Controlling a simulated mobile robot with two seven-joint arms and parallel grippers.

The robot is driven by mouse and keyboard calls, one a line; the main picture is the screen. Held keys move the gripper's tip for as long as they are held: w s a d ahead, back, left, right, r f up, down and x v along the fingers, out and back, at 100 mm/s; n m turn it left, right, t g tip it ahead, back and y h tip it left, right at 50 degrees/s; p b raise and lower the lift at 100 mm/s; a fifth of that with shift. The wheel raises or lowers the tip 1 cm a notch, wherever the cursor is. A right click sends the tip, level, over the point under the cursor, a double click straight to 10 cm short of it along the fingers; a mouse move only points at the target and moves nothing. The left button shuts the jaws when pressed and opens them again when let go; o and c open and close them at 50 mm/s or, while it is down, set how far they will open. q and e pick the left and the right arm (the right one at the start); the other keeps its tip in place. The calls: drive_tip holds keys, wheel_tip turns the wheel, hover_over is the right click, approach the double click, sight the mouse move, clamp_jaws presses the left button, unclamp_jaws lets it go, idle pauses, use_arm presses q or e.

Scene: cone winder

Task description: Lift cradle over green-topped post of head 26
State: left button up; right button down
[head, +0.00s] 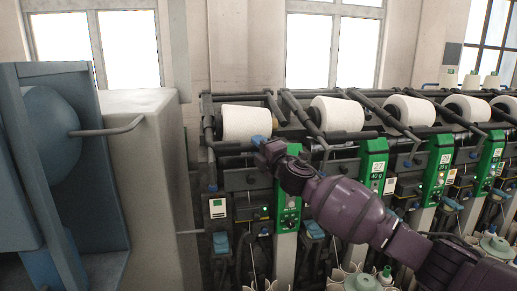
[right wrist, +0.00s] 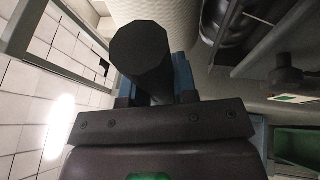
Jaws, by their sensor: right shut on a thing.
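My right gripper (head: 262,143) is at the leftmost winding head in the head view, just left of its green-topped post (head: 288,210). It is shut on the dark round handle of the cradle (right wrist: 142,52), which stands between the blue fingers in the right wrist view. A white yarn cone (head: 246,123) sits at that head, just above and left of the gripper. The wrist view shows a pale textured surface, likely this cone (right wrist: 150,10), behind the handle. My arm hides the upper part of this post, so its number cannot be read. My left gripper is not in view.
More heads with green panels (head: 373,165) and white cones (head: 337,114) run to the right, close together. Blue parts (head: 221,243) and pale tubes crowd the space below.

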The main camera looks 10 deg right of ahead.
drive_tip(key=r, duration=0.3)
drive_tip(key=s+r, duration=0.1)
drive_tip(key=r, duration=0.5)
drive_tip(key=shift+s+r, duration=0.15)
drive_tip(key=shift+r, duration=0.15)
drive_tip(key=c, duration=0.9)
unclamp_jaws()
drive_tip(key=shift+f, duration=0.1)
drive_tip(key=shift+s, duration=0.15)
drive_tip(key=b+v, duration=0.2)
drive_tip(key=v, duration=0.8)
drive_tip(key=shift+s+d, duration=0.15)
drive_tip(key=shift+s, duration=0.15)
